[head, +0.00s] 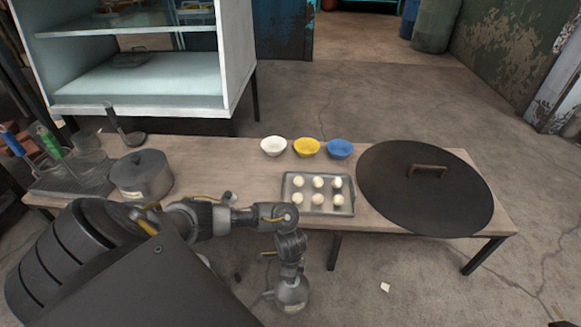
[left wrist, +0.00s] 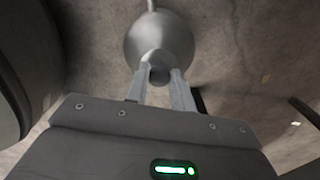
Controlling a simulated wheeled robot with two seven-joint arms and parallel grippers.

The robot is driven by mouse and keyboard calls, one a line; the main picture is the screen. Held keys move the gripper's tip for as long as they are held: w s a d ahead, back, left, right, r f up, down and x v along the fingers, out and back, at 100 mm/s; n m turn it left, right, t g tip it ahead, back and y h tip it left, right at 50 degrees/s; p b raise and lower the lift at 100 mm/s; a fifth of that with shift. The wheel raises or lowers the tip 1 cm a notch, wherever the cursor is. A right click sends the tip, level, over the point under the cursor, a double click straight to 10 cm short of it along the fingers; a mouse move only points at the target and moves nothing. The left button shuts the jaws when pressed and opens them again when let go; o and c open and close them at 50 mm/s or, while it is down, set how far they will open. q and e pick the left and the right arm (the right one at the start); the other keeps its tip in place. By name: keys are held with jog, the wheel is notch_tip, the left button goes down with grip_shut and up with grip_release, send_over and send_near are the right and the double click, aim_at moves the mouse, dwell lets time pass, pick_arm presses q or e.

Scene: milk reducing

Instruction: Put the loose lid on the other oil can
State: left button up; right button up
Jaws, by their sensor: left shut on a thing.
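My left gripper is shut on a grey, rounded piece (left wrist: 158,40) with a thin spout or rod, likely the loose lid. The fingers (left wrist: 160,85) close on its narrow end in the left wrist view. In the head view, a rounded grey piece (head: 292,292) with a thin rod hangs at the end of my left arm, over the floor in front of the table. The left fingertips are not clear there. A dark piece (head: 133,138) with a slim upright stem stands at the table's back left; I cannot tell if it is an oil can. My right gripper is not in view.
The table (head: 225,165) holds a grey lidded pot (head: 140,178), a tray of white balls (head: 330,208), white (head: 273,146), yellow (head: 307,147) and blue (head: 339,148) bowls, and a large dark disc (head: 390,195). The table's middle is clear.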

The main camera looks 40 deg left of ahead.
pick_arm(q)
jog(key=shift+p, duration=0.35)
dwell(0.7)
dwell(0.4)
jog(key=o, duration=1.5)
